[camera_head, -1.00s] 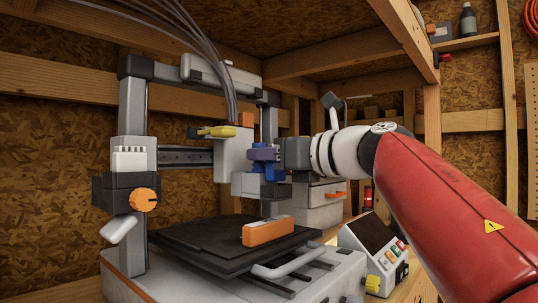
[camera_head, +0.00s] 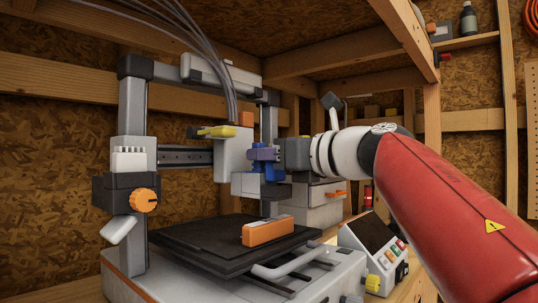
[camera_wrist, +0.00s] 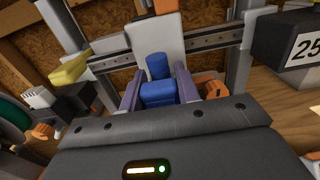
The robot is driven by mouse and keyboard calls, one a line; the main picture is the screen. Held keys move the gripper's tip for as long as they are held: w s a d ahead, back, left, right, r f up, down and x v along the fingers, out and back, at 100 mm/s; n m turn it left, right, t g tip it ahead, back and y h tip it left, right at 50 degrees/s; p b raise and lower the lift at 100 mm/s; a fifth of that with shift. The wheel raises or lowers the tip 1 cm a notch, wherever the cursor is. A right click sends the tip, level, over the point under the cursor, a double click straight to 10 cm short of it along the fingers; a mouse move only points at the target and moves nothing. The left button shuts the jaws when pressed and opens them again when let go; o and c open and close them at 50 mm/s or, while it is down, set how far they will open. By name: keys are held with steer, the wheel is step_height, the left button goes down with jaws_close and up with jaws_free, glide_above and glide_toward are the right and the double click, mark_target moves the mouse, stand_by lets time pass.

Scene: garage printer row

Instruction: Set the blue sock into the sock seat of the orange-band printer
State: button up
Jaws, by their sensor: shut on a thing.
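The blue sock (camera_wrist: 158,92) is between the two purple fingers of my gripper (camera_wrist: 160,88) in the wrist view, and my gripper is shut on it. In the head view the blue sock (camera_head: 268,170) is right beside the pale print head (camera_head: 235,150) of the large grey printer. My gripper (camera_head: 264,153) reaches it from the right, level with the head. The printer's orange marks show on its head top and base edge. The sock seat is hidden behind the sock and head, and I cannot tell whether the sock touches it.
A yellow lever (camera_head: 211,132) sticks out left of the head. An orange-faced block (camera_head: 268,230) lies on the black bed (camera_head: 190,240) below. A control panel (camera_head: 372,245) stands at the right. In the wrist view, a dark box marked 25 (camera_wrist: 295,45) is close on the right.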

steer(key=shift+f+b, duration=0.55)
steer(key=shift+f, duration=0.15)
steer(key=o, duration=1)
steer(key=shift+o, duration=0.2)
steer(key=shift+f, duration=0.1)
steer(key=shift+s+d, duration=0.15)
steer(key=shift+d, duration=0.05)
steer(key=v, duration=0.7)
steer(key=shift+s+r+b, duration=0.25)
steer(key=shift+b, duration=0.15)
